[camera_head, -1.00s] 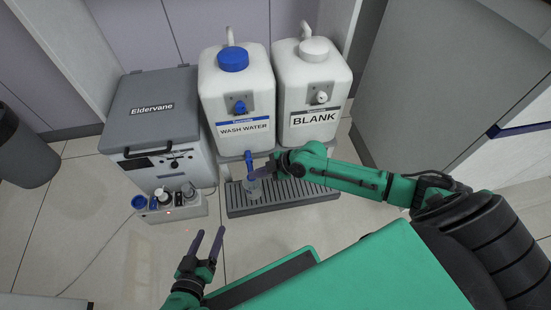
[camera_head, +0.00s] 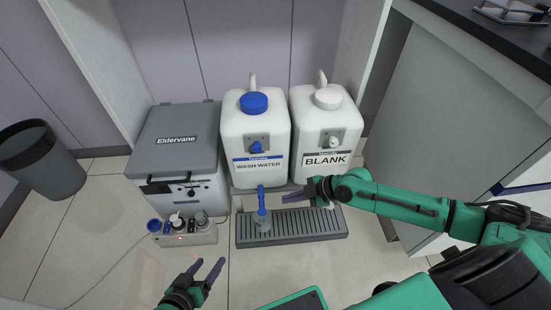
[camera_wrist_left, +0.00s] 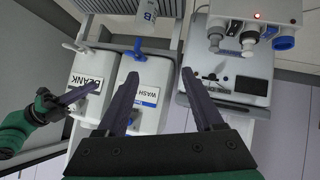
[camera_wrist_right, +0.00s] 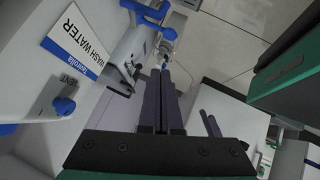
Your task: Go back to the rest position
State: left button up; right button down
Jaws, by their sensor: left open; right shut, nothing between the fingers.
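My left gripper (camera_head: 208,266) is open and empty at the bottom of the head view, in front of the grey box. Its spread fingers (camera_wrist_left: 160,78) also show in the left wrist view. My right gripper (camera_head: 286,198) is shut and empty above the drip tray, just right of a small container with a blue upright part (camera_head: 262,202). Its closed fingers (camera_wrist_right: 160,76) lie together in the right wrist view. The small container stands on the drip tray (camera_head: 310,236), and the right fingertips look apart from it.
A wash water canister (camera_head: 244,128) and a blank canister (camera_head: 342,125) stand behind the tray. A grey box marked Eldervane (camera_head: 176,140) is left of them, with a bottle rack (camera_head: 187,238) in front. A bin (camera_head: 45,170) stands far left; a cabinet (camera_head: 440,110) is right.

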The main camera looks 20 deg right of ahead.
jog(key=s+a+f+m+t, duration=0.2)
jog(key=s+a+m, duration=0.65)
jog(key=a, duration=0.45)
pick_arm(q)
jog(key=s+a+r+g+y+p, duration=0.1)
jog(key=s+a+g+y+p, duration=0.2)
jog(key=s+a+p, duration=0.5)
jog(key=s+a+g+y+p, duration=0.2)
jog(key=s+a+p, duration=0.7)
jog(key=p, duration=1.7)
jog(key=s+g, duration=0.2)
jog(key=s, duration=0.3)
jog(key=shift+a+r+g+y, duration=0.3)
jog(key=shift+r+y, duration=0.05)
jog(key=shift+y, duration=0.05)
pick_arm(e)
jog(key=s+d+r+m+g+h, duration=0.1)
jog(key=s+d+m+g+h, duration=0.5)
jog(key=s+d, duration=1.4)
jog(key=s+h, duration=0.2)
jog(key=s, duration=0.1)
jog(key=shift+s+r, duration=0.15)
jog(key=shift+s, duration=0.25)
